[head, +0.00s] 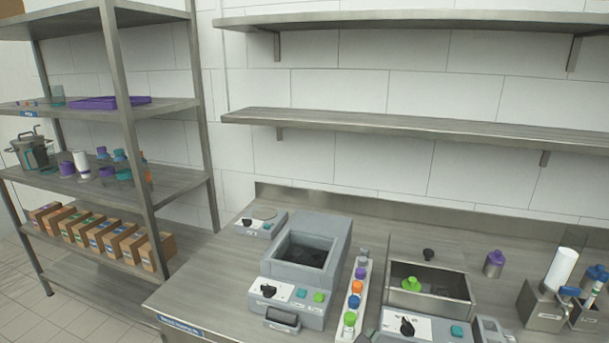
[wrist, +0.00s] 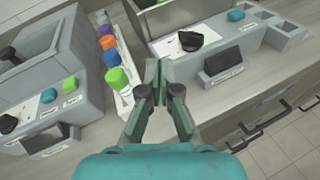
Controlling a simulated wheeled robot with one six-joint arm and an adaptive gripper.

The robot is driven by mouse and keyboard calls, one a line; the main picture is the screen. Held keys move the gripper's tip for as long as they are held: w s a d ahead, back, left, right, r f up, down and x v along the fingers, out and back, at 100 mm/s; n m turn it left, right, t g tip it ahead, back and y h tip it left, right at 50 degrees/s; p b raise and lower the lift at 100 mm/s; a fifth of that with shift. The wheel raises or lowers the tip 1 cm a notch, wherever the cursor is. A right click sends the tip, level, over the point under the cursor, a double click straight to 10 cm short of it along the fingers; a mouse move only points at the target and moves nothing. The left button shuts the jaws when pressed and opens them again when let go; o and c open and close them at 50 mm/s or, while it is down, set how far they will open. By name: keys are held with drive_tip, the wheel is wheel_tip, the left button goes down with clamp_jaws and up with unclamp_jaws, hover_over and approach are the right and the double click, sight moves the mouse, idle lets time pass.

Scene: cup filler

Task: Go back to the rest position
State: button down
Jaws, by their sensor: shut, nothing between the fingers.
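My gripper (wrist: 158,72) shows in the wrist view. Its two dark fingers are together and nothing is between them. It hangs above the front of the counter, between the grey machine on the left and the machine with the black knob on the right. No object is in contact with the fingers as far as the wrist view shows.
A white rack of coloured bottles (head: 352,300) stands between the grey machine (head: 306,254) and the metal basin (head: 429,300). Metal shelves (head: 400,123) hang above the counter. A shelving unit (head: 128,120) with boxes stands left. Drawer handles (wrist: 265,122) are below.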

drive_tip(key=s+d+f+m+y, duration=0.2)
drive_tip(key=s+f+m+y, duration=0.2)
drive_tip(key=s+f, duration=0.5)
drive_tip(key=s+d+f+m+y, duration=0.2)
drive_tip(key=s+f+m+y, duration=0.15)
drive_tip(key=s+f, duration=0.6)
drive_tip(key=s+r+m+t+y, duration=0.1)
drive_tip(key=s+r+m, duration=0.3)
drive_tip(key=s+m, duration=0.5)
drive_tip(key=s+d+r+m+t+y, duration=0.1)
drive_tip(key=s+r+m, duration=0.4)
drive_tip(key=s+m, duration=0.5)
drive_tip(key=f+v, duration=0.1)
drive_tip(key=v, duration=0.5)
drive_tip(key=shift+s+d, duration=0.15)
drive_tip(key=shift+s, duration=0.2)
drive_tip(key=shift+f, duration=0.1)
